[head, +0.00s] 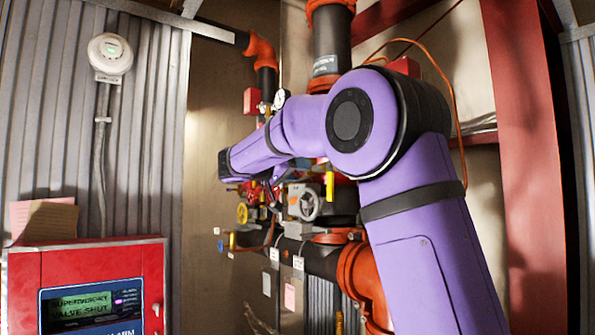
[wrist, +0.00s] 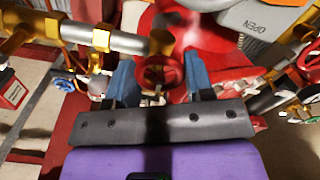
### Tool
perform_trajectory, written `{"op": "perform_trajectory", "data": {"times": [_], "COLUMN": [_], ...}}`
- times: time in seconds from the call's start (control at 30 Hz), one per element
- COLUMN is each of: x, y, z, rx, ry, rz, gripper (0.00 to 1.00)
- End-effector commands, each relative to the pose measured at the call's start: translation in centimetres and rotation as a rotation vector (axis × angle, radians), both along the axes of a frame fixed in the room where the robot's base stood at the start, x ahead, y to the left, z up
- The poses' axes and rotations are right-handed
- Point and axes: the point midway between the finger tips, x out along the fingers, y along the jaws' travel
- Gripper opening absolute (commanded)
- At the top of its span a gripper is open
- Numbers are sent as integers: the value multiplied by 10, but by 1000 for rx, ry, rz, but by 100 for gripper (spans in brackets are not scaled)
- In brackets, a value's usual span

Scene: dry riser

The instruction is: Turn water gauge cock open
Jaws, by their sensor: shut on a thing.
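In the wrist view my gripper (wrist: 160,68) has its two blue fingers on either side of a small round red handle (wrist: 161,80), and it is shut on it. The handle sits below a brass fitting (wrist: 161,43) at the end of a grey horizontal pipe. I cannot tell from its face how far it is turned. No label shows that marks it as the water gauge cock. In the head view my purple arm reaches to the pipework and hides most of the gripper and the handle.
A grey part marked OPEN (wrist: 262,17) is close above right of the fingers. Another red handwheel (wrist: 311,60) is at the right edge.

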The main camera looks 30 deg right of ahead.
Motion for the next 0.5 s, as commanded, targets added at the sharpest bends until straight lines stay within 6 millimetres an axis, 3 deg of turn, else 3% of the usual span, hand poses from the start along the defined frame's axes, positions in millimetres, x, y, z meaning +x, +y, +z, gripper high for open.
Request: {"op": "perform_trajectory", "data": {"times": [0.5], "x": [0], "y": [0], "z": [0], "rx": [-5], "ry": [145], "rz": [1], "gripper": [24]}}
